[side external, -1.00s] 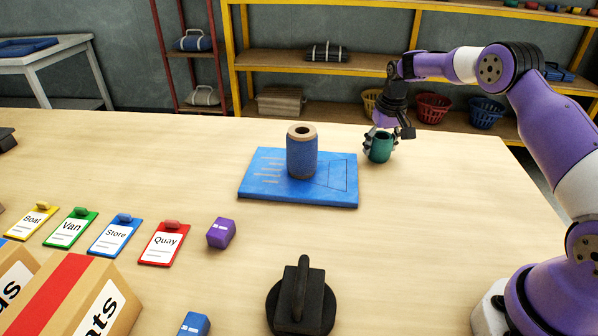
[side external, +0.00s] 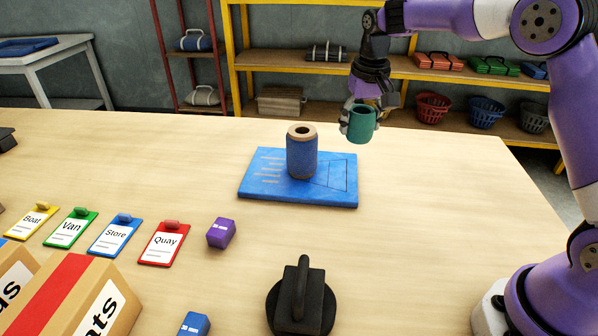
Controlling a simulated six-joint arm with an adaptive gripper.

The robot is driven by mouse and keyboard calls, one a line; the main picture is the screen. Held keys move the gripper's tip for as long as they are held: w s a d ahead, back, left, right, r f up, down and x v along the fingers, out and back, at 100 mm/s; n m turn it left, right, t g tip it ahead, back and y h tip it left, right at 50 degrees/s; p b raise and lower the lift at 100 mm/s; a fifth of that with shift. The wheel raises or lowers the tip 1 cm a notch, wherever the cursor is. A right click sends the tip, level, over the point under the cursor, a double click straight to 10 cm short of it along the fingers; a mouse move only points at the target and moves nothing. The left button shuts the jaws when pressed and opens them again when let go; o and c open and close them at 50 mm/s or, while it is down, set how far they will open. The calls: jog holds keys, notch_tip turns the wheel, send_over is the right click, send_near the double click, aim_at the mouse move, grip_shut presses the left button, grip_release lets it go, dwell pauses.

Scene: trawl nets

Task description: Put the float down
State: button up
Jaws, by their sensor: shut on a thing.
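A green hollow cylinder (side external: 362,125), which I take to be the float, is held upright in my gripper (side external: 359,122). My gripper is shut on it, with the fingers around its sides. The float appears raised above the table, behind and to the right of the blue board. A blue cylinder (side external: 301,156) with a tan top and a dark hole stands upright on the blue board (side external: 259,189). The board has pale lines at left and a dark outlined shape at right. The float and the blue cylinder are apart.
A purple block (side external: 221,233), a black weight with a handle (side external: 301,300) and several coloured label cards (side external: 164,244) lie towards the front. Cardboard boxes (side external: 75,295) stand at the front left. The table right of the board is clear. Shelves (side external: 290,62) stand behind.

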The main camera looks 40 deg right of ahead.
jog(key=s+a+n, duration=0.1)
jog(key=s+a, duration=0.2)
jog(key=s, duration=0.6)
jog(key=s+a, duration=0.3)
jog(key=s, duration=0.7)
jog(key=d+f, duration=0.2)
jog(key=d, duration=0.1)
jog(key=d+f, duration=0.2)
jog(key=d, duration=0.2)
jog(key=d+f, duration=0.2)
jog(key=d, duration=0.2)
jog(key=shift+w, duration=0.4)
jog(key=shift+d+f, duration=0.15)
jog(key=shift+f, duration=1.95)
jog(key=shift+f, duration=0.15)
jog(key=o, duration=1.1)
